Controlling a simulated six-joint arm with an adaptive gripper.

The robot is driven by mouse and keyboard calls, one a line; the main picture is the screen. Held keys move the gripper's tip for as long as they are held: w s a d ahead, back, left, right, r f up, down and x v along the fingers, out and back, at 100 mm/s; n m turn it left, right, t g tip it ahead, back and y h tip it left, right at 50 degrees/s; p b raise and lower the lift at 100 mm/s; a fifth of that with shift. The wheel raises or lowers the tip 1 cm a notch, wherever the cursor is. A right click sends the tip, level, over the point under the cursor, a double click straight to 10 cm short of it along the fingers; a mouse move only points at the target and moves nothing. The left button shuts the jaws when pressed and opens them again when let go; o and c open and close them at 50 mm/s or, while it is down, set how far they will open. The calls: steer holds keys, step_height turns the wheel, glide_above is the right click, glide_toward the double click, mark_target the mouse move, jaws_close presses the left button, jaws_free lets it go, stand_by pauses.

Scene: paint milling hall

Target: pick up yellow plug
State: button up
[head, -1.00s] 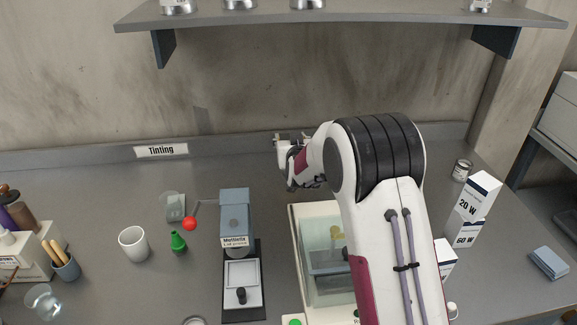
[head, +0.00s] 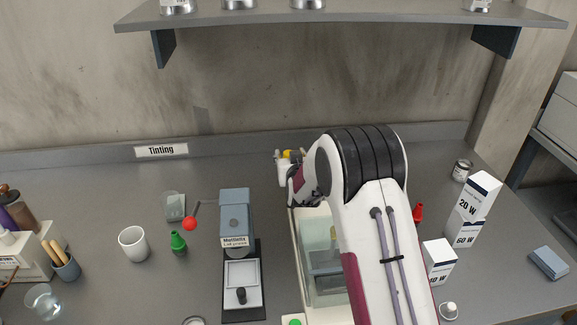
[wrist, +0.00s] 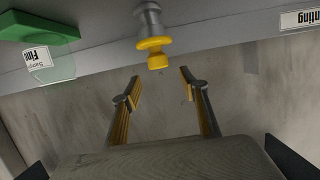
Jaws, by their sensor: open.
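The yellow plug (wrist: 155,52) shows in the wrist view, which is upside down. It has a wide collar and sits on a short grey metal piece at the bench. My gripper (wrist: 160,92) is open and empty, with yellow-padded fingers spread apart. The plug is ahead of the fingers, roughly centred between them and apart from both. In the head view my gripper (head: 289,163) is at the back of the bench, partly hidden by my arm. A small yellow patch shows beside it; I cannot tell whether it is the plug or a finger pad.
A green block (wrist: 35,27) with a labelled clear piece is left in the wrist view. A glass-walled case (head: 322,262) stands below my arm. A red plug (head: 417,212) is right.

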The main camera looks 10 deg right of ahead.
steer(key=shift+f+x, duration=0.25)
steer(key=shift+x, duration=1.1)
steer(key=shift+f+x, duration=0.25)
steer(key=shift+x, duration=1.1)
steer(key=shift+s, duration=0.2)
jaws_close()
